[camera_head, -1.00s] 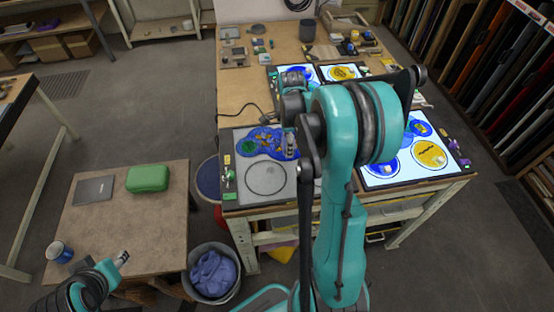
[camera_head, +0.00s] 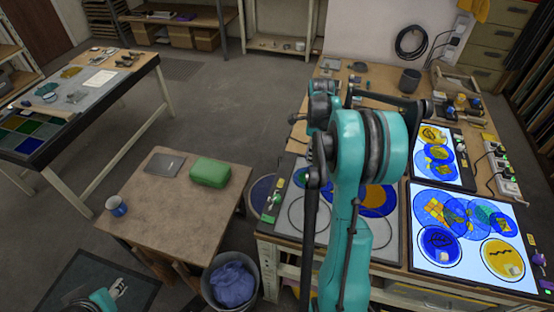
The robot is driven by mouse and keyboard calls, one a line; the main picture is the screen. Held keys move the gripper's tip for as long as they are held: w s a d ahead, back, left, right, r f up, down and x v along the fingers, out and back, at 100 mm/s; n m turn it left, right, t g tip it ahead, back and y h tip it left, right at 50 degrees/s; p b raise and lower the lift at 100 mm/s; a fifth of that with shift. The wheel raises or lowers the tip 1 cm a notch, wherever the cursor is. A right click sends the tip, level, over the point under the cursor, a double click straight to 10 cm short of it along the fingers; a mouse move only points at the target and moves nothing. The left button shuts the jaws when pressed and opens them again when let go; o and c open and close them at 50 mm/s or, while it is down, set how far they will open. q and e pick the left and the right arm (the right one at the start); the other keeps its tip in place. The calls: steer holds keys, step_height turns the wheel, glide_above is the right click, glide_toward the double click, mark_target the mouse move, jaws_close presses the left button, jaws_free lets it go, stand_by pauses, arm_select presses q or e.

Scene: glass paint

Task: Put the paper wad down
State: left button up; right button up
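I cannot make out a paper wad for certain. Two small pale lumps lie on the lit panel (camera_head: 470,283), one on the blue disc (camera_head: 437,243) and one on the yellow disc (camera_head: 503,258); they are too small to identify.
A bin with a blue bag (camera_head: 232,284) stands beside the workbench. Another bench (camera_head: 75,97) is at left.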

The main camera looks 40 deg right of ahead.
steer(key=b, duration=0.2)
glide_above(288, 161)
step_height(288, 161, down, 7)
steer(key=shift+r, duration=0.2)
steer(key=shift+f+b, duration=0.6)
steer(key=shift+f, duration=1.4)
steer(key=o, duration=1.3)
steer(key=shift+f, duration=0.1)
